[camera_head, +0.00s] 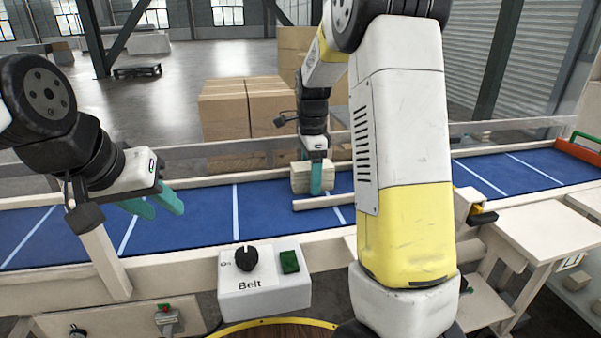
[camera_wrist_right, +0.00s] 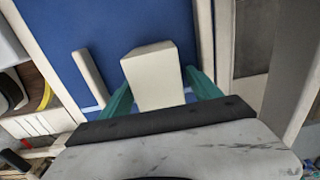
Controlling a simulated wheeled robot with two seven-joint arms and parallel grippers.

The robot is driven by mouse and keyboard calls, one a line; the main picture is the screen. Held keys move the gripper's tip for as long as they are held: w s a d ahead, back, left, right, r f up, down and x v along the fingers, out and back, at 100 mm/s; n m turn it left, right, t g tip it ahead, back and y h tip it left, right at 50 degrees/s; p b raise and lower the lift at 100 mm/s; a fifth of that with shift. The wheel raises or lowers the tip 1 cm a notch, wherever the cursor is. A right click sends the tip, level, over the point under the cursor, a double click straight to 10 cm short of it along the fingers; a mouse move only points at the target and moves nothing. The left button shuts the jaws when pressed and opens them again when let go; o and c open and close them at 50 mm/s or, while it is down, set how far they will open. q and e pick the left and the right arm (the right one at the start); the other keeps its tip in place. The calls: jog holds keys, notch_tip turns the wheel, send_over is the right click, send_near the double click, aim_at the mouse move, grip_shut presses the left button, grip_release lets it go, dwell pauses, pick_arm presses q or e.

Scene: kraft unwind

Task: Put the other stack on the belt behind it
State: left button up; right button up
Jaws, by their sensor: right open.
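A pale, layered stack (camera_head: 301,178) is over the blue belt (camera_head: 260,205), behind a short wooden bar. In the right wrist view the stack (camera_wrist_right: 155,75) is a cream block between my right fingers. My right gripper (camera_head: 316,180) points down at the stack. In the right wrist view its green fingers (camera_wrist_right: 161,95) are open, one on each side of the block. Whether the stack's underside rests on the belt is hard to tell. My left gripper (camera_head: 160,207) is open and empty above the left part of the belt.
The short wooden bar (camera_head: 323,201) lies on the belt and also shows in the right wrist view (camera_wrist_right: 90,78). A white box (camera_head: 264,284) marked Belt has a black knob and a green button. A side table (camera_head: 550,232) stands at right. Cardboard boxes (camera_head: 240,107) stand behind the belt.

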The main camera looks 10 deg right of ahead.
notch_tip(320, 180, up, 11)
jog(key=shift+r, duration=0.5)
jog(key=shift+s+r, duration=0.25)
jog(key=s+a+n+t+y, duration=0.2)
jog(key=s+n+t, duration=0.4)
jog(key=s+n, duration=1.2)
jog(key=s, duration=0.5)
jog(key=shift+s+f, duration=0.4)
jog(key=shift+a, duration=0.1)
jog(key=shift+c, duration=0.4)
